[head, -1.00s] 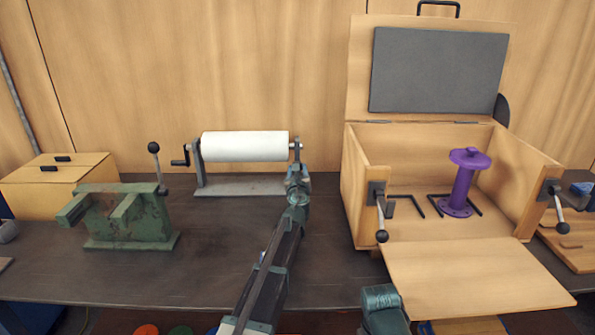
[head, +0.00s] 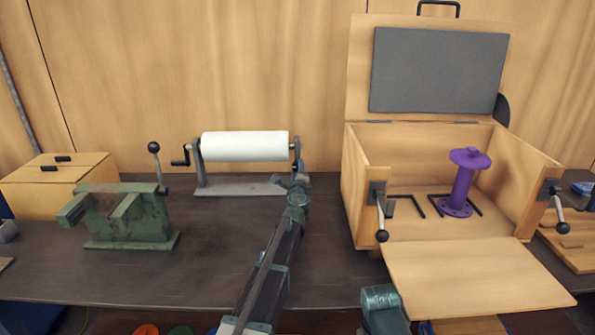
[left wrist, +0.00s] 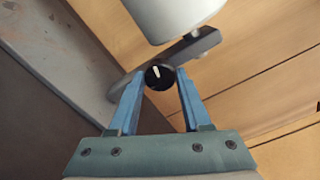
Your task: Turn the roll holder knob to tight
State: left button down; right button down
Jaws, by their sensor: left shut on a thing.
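The roll holder (head: 240,187) stands at the back of the bench with a white roll (head: 245,146) across it and a crank on its left end. In the left wrist view, its small round black knob (left wrist: 159,77) with a white pointer mark sits between the blue fingertips of my left gripper (left wrist: 161,74). The fingers are shut on the knob. The pointer slants slightly left of straight up in that view. In the head view my left gripper (head: 299,167) is at the holder's right end, and the knob is hidden there. No tight or loose marking is readable. My right gripper is out of view.
A green metal fixture (head: 130,219) with a black-ball lever stands left of the holder. An open wooden box (head: 355,190) with a purple spool (head: 462,185) stands to the right, its front flap lowered. Bare bench (head: 335,250) lies between the holder and the box.

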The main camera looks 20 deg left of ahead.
pick_arm(q)
jog(key=shift+n, duration=1.1)
jog(key=shift+c, duration=1.8)
grip_release()
jog(key=shift+s, duration=0.15)
jog(key=v, duration=1.3)
jog(key=shift+s, duration=0.25)
jog(key=shift+d, duration=0.1)
